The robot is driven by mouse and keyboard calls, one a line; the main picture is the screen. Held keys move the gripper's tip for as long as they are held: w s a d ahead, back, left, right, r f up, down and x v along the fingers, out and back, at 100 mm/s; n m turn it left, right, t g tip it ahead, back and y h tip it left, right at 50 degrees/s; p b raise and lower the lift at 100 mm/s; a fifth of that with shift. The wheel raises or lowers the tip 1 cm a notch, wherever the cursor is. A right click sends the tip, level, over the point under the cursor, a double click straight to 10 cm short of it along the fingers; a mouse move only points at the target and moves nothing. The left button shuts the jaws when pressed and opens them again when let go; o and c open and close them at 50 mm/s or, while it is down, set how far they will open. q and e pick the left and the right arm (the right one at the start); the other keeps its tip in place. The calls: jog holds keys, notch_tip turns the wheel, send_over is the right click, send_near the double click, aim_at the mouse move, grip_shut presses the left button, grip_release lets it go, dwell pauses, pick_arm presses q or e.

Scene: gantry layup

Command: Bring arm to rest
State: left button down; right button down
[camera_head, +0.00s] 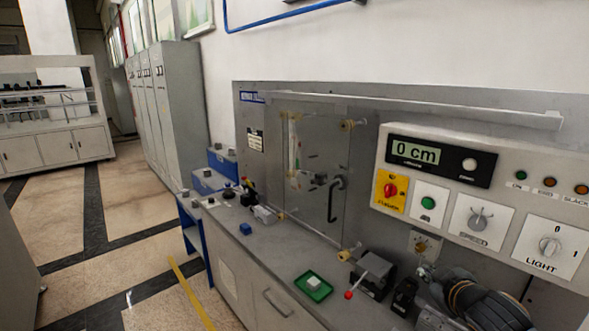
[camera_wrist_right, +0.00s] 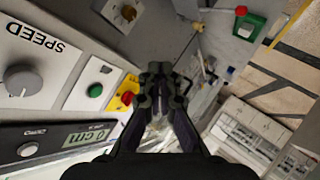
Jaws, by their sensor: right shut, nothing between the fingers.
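My right gripper (camera_head: 432,274) is low at the right in the head view, in front of the wall console and above the bench; its dark wrist fills the bottom right corner. In the right wrist view its two black fingers (camera_wrist_right: 160,78) are together, with nothing between them. My left gripper is not in view.
The control panel (camera_head: 450,205) has a "0 cm" display, a red knob on yellow, a green button and dials. Below are a red-tipped lever (camera_head: 348,295) on a dark box and a green tray (camera_head: 313,288) with a white block. A blue block (camera_head: 245,229) lies farther left.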

jog(key=s+a+f+m+g, duration=0.3)
jog(key=s+a+f+g, duration=0.15)
jog(key=s+f, duration=0.75)
jog(key=s+a+f+m+g, duration=0.3)
jog(key=s+a+f+g, duration=0.15)
jog(key=s+f, duration=0.7)
jog(key=s+d+f+g+b, duration=0.1)
jog(key=d+f, duration=0.1)
jog(key=f, duration=1.1)
jog(key=s+d+f, duration=0.1)
jog(key=d+f, duration=0.1)
jog(key=f, duration=1)
jog(key=s+f+g+b, duration=0.1)
jog(key=s+f, duration=1.8)
jog(key=shift+d+f+y, duration=0.3)
jog(key=shift+d, duration=0.1)
jog(key=c, duration=2.1)
grip_release()
jog(key=shift+s, duration=0.1)
